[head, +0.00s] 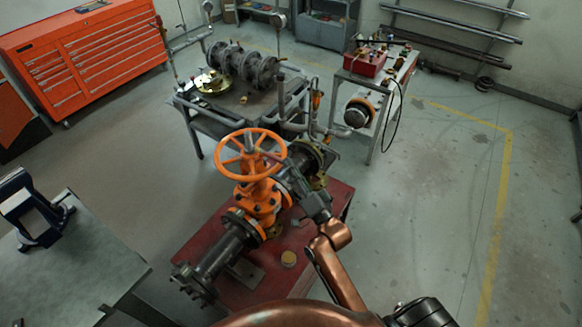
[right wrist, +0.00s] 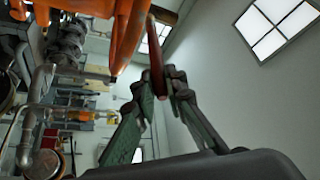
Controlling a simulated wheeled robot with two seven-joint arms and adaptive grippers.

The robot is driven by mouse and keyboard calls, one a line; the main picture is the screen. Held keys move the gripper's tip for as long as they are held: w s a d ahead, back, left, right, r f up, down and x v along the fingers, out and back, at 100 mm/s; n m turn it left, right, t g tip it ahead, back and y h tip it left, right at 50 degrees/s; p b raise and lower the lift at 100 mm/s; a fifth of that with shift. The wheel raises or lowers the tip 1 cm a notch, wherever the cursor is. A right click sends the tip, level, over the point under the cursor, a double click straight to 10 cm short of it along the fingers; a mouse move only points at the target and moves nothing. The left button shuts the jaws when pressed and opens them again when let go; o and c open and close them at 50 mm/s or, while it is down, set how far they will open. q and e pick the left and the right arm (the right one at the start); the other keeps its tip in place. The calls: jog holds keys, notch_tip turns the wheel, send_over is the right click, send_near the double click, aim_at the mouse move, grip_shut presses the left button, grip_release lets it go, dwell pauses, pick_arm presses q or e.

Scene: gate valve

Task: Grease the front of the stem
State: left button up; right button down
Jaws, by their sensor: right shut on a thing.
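The gate valve has an orange handwheel (head: 232,165) above an orange body (head: 258,203). Its grey stem (head: 249,142) rises through the wheel's hub. In the right wrist view my right gripper (right wrist: 159,86) is shut on a thin dark red handle (right wrist: 155,55). The handle's upper end lies beside the orange wheel (right wrist: 125,35); what is on that end cannot be told. My left gripper is not in view.
The valve stands on a red bench (head: 325,228) with pipe flanges on both sides. A steel bench (head: 75,270) with a blue vise (head: 35,210) is at left. A pump table (head: 225,112) and a small cart (head: 380,95) stand behind. The floor at right is clear.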

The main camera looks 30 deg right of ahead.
jog(key=shift+w+a, duration=0.25)
jog(key=shift+w, duration=0.15)
jog(key=shift+w+a, duration=0.2)
jog(key=shift+w, duration=0.15)
notch_tip(320, 180, up, 4)
jog(key=p, duration=0.4)
jog(key=shift+s+f, duration=0.1)
jog(key=shift+f, duration=0.05)
notch_tip(320, 180, up, 3)
jog(key=p, duration=0.4)
jog(key=shift+r, duration=0.2)
jog(key=shift+f+b, duration=1.75)
jog(key=shift+f, duration=1.85)
